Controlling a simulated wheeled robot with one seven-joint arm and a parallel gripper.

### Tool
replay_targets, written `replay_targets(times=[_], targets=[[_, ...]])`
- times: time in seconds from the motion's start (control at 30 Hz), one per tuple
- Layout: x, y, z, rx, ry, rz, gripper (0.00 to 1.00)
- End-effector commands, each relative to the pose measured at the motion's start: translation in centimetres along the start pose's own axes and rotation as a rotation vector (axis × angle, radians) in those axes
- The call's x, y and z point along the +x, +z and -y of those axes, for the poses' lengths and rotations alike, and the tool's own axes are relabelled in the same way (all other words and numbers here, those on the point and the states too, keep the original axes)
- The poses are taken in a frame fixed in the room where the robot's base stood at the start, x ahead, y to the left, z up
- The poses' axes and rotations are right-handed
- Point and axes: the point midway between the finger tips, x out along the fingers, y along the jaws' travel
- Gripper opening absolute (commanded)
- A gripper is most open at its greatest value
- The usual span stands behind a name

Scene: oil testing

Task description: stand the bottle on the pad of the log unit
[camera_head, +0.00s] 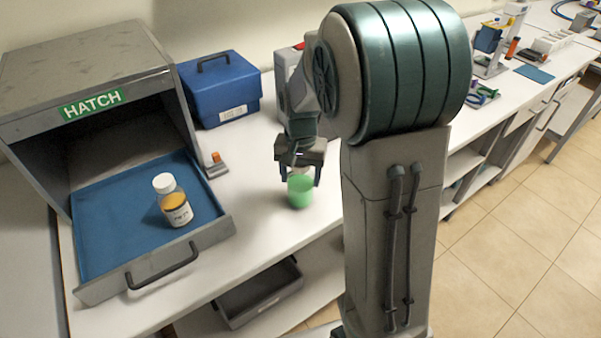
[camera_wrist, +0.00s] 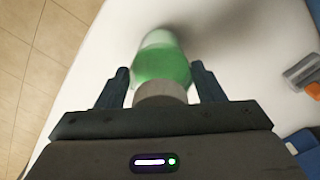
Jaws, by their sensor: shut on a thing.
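My gripper (camera_head: 298,172) points down over the white bench and is shut on a bottle of green liquid (camera_head: 300,192). In the wrist view the green bottle (camera_wrist: 162,62) shows with its pale grey cap between the two fingers (camera_wrist: 160,88). I cannot tell whether its base touches the bench. A second bottle (camera_head: 175,203), with amber liquid, white cap and label, stands upright in the hatch's blue-lined drawer. No log unit is clearly marked; a flat blue pad (camera_head: 534,74) lies far along the bench at the right.
The grey hatch (camera_head: 75,60) stands at left with its drawer (camera_head: 110,225) pulled out. A blue case (camera_head: 220,95) and a grey-red box, partly behind my arm, stand at the back. A small grey device with an orange top (camera_head: 215,165) sits beside the hatch. Stands and racks (camera_head: 495,45) fill the far right.

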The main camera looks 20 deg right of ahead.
Motion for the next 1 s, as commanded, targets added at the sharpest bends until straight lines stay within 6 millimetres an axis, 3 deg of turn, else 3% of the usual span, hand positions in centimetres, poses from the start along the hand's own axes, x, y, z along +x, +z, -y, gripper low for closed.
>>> replay_targets(times=[0.37,0.4,0.47,0.5,0.87,1.0], targets=[[0.5,-0.1,0.0,0.001,-0.001,-0.003,0.25],[0.5,0.0,0.0,0.001,-0.001,-0.002,0.65],[0.4,0.0,0.0,0.0,-0.001,-0.002,0.81],[0.4,0.0,0.0,0.0,-0.001,-0.002,0.84],[-0.2,-0.1,0.0,0.0,-0.001,-0.003,0.84],[-2.3,-0.1,0.0,0.001,-0.004,-0.007,0.84]])
